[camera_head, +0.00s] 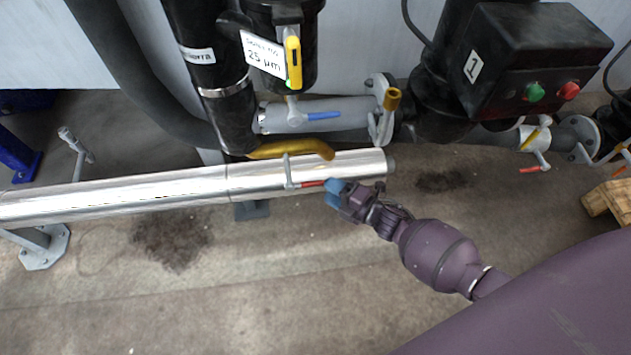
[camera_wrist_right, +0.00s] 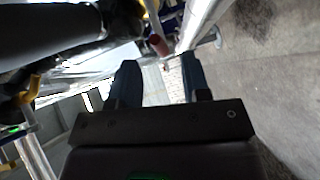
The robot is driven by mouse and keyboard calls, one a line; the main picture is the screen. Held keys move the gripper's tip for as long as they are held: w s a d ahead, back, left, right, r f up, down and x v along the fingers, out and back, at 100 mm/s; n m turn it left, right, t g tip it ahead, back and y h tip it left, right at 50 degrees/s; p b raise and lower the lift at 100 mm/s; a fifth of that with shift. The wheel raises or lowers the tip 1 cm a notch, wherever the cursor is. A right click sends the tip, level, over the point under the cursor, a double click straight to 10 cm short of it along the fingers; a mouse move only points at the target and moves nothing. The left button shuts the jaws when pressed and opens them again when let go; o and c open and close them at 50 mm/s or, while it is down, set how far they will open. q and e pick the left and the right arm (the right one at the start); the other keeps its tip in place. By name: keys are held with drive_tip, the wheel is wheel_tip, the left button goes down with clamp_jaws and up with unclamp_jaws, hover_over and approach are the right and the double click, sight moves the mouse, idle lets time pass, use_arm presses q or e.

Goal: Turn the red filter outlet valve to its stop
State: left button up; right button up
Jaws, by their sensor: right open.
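The red valve lever (camera_head: 312,184) sticks out to the right from a small grey stem on the front of the shiny metal pipe (camera_head: 130,194). My right gripper (camera_head: 333,191) has blue fingers and is close to the right end of this lever. In the right wrist view, the fingers (camera_wrist_right: 157,76) are apart with nothing between them. A red end piece (camera_wrist_right: 158,44), apparently the lever, shows just beyond the gap between the fingertips. I cannot tell whether the fingers touch it. My left gripper is not in view.
A yellow lever (camera_head: 290,150) lies just behind the pipe, and a blue lever (camera_head: 324,116) is further back. A black box (camera_head: 525,55) with green and red buttons stands at upper right. Another red lever (camera_head: 530,170) is at far right. The floor (camera_head: 260,290) in front is clear.

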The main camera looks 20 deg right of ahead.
sight(317, 181)
drive_tip(key=shift+b+x, duration=0.5)
drive_tip(key=shift+x, duration=2.1)
clamp_jaws()
